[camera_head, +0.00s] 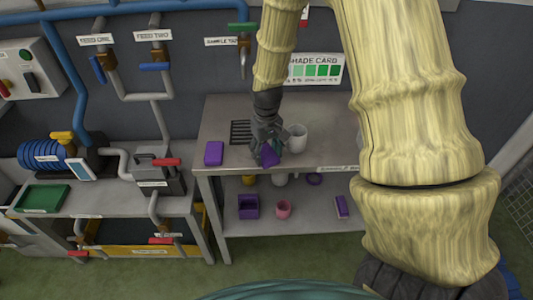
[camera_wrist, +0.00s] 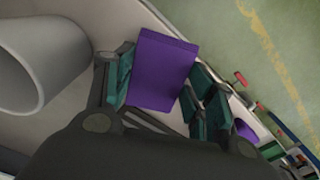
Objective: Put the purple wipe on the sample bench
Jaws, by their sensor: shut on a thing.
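My gripper (camera_head: 268,148) is above the sample bench (camera_head: 218,122), near its front edge. It is shut on a flat, block-like purple piece that I take to be the purple wipe (camera_head: 270,157). In the wrist view the purple wipe (camera_wrist: 160,68) sits tilted between the two fingers of my gripper (camera_wrist: 162,88). Whether its lower end touches the bench top I cannot tell. The label on the bench front is partly hidden by my arm.
A purple block (camera_head: 213,153) lies on the bench to the left. A pale cup (camera_head: 297,138) stands close right of my gripper, with a dark drain grate (camera_head: 240,132) behind. The lower shelf holds a purple bin (camera_head: 248,207) and a pink cup (camera_head: 283,210).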

